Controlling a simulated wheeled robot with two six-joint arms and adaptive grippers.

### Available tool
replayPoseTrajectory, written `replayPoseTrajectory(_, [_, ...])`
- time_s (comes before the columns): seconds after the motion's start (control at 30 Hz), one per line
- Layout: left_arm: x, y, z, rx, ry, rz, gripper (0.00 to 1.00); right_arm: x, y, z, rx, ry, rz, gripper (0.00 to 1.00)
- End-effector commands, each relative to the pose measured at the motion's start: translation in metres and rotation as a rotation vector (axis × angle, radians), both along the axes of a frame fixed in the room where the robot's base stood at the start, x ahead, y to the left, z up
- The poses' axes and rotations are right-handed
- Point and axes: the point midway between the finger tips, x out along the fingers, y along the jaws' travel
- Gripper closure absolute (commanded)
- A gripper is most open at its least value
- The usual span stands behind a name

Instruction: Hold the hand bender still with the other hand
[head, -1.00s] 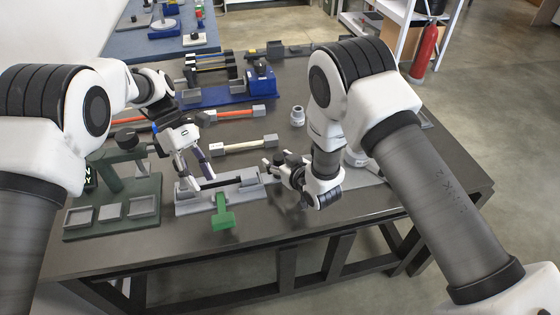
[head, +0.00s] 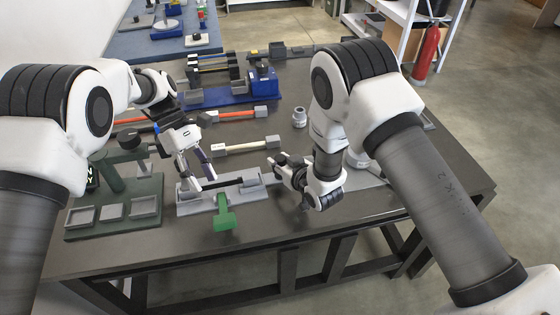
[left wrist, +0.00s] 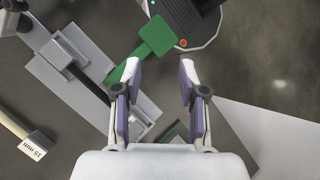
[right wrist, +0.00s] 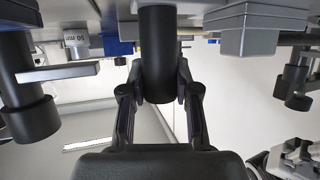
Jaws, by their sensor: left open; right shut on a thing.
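The hand bender has a pale grey base (head: 190,207), a black rod across it and a green lever (head: 224,220) pointing to the front. In the left wrist view the green lever (left wrist: 155,36) lies beyond my fingertips, and the grey base (left wrist: 75,90) is to the left. My left gripper (head: 198,184) is open above the bender, with nothing between its fingers. My right gripper (head: 274,167) is at the bender's right end. In the right wrist view it is shut on a black cylindrical post (right wrist: 157,50). Whether the post joins the base is hidden.
A dark green stand (head: 140,225) with several grey trays is at the left. A white rod with grey ends (head: 245,147) and an orange rod (head: 225,116) lie behind the bender. A blue-based rig (head: 235,95) stands further back. The table's front edge is close.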

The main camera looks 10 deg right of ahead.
Motion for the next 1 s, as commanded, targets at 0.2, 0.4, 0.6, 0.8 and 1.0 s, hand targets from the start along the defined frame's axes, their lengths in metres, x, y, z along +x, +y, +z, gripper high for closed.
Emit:
replayPoseTrajectory(0.2, [0.0, 0.0, 0.0, 0.0, 0.0, 0.0, 0.58, -0.001, 0.0, -0.001, -0.001, 0.003, 0.001, 1.0])
replayPoseTrajectory(0.4, [0.0, 0.0, 0.0, 0.0, 0.0, 0.0, 0.72, -0.001, 0.0, -0.001, -0.001, 0.003, 0.001, 1.0])
replayPoseTrajectory(0.6, [0.0, 0.0, 0.0, -0.011, -0.006, -0.017, 1.0, -0.001, 0.0, -0.001, -0.001, 0.004, 0.001, 1.0])
replayPoseTrajectory(0.8, [0.003, -0.002, -0.002, -0.187, -0.115, -0.259, 1.0, -0.001, 0.0, -0.001, -0.001, 0.004, 0.001, 1.0])
replayPoseTrajectory(1.0, [0.0, -0.007, -0.015, -0.536, -0.321, -0.702, 1.0, -0.001, 0.0, -0.001, -0.001, 0.004, 0.001, 1.0])
